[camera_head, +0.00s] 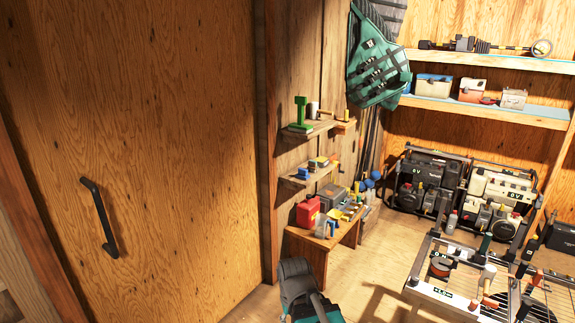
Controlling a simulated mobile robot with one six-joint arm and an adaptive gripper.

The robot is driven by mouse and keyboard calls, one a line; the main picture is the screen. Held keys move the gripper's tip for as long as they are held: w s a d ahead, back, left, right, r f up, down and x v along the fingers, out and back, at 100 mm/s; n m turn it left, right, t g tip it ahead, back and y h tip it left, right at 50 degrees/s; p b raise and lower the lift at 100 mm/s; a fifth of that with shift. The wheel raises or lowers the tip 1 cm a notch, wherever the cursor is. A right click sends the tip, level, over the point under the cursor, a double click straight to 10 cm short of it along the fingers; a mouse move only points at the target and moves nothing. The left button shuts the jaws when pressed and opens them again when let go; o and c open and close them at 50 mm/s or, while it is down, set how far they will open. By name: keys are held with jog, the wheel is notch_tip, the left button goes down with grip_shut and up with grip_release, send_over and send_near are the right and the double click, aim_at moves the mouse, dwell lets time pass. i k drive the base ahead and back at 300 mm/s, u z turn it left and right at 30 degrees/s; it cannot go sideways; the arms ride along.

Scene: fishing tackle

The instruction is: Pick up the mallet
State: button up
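A small tool with a pale, blunt head and an orange-brown handle (488,279) stands out on the rack-like bench at the lower right. It looks like a mallet, but it is too small to be certain. Other tools crowd close to its right. On the upper small wall shelf, a grey cylinder (312,108) sits beside a green stand; I cannot tell what it is.
A bench (441,295) with a metal frame and wire grid fills the lower right. Machines (427,183) line the back wall. A closed door (140,140) fills the left.

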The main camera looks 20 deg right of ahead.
aim_at(490, 271)
jog(key=z, duration=0.05)
jog(key=i, duration=2.95)
jog(key=z, duration=2.8)
